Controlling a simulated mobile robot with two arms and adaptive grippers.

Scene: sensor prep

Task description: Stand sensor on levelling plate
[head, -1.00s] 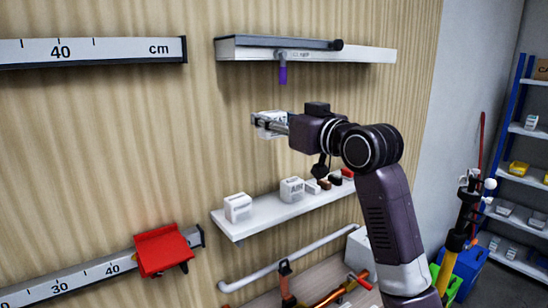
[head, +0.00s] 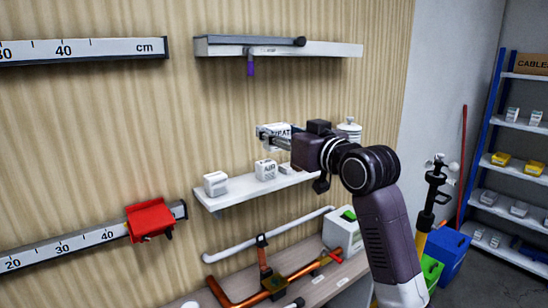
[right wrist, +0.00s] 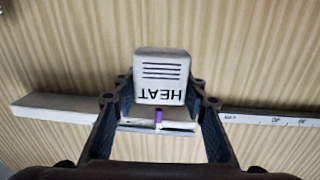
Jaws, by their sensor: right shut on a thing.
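My right gripper (head: 274,137) is shut on a white box marked HEAT, the sensor (head: 280,129). It holds the box in the air in front of the wall, between the upper and lower shelves. In the right wrist view the sensor (right wrist: 162,72) sits between the two fingers (right wrist: 158,95), its lettering upside down. A dark plate (head: 250,40) with a round knob lies along the upper white shelf; it looks like the levelling plate. A purple-tipped pointer (head: 250,67) hangs below it. My left gripper is out of view.
The lower shelf (head: 235,195) carries a white box (head: 215,184) and one marked AIR (head: 265,170); my arm hides its right part. A red bracket (head: 150,217) sits on the lower ruler. Copper pipework (head: 225,294) lies on the bench below.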

